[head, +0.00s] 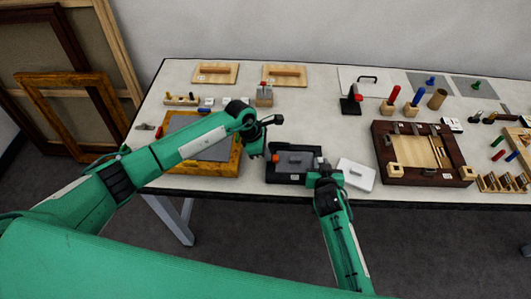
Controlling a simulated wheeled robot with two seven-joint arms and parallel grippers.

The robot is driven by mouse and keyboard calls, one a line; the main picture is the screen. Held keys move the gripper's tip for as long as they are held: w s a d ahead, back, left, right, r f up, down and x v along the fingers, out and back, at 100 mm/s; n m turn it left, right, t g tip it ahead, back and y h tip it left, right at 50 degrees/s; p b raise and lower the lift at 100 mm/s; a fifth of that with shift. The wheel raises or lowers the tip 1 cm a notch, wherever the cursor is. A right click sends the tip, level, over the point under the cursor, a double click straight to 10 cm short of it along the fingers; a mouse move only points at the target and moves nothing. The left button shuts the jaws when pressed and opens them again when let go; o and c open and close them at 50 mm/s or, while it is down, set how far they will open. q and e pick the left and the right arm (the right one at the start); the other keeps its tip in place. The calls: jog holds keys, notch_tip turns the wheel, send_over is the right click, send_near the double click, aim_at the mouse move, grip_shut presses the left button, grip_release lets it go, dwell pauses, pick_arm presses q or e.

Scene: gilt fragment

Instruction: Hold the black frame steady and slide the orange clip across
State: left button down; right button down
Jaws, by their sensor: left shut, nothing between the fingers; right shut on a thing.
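The black frame (285,178) lies near the table's front edge with a grey panel (295,160) inside it. The small orange clip (275,158) sits at the frame's left part. My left gripper (264,150) is shut and empty, close to the frame's upper left corner; whether it touches the clip is unclear. My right gripper (319,167) is at the frame's right edge, shut on the black frame; its fingertips are small and partly hidden by my wrist.
A white box (355,175) lies just right of my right gripper. A dark wooden tray (425,178) stands further right. A gilt frame with a grey panel (208,140) lies under my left arm. The table behind the black frame is mostly clear.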

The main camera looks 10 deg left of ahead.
pick_arm(q)
jog(key=a, duration=0.4)
jog(key=shift+s, duration=0.2)
jog(key=v, duration=1)
pick_arm(e)
jog(key=c, duration=1.2)
grip_release()
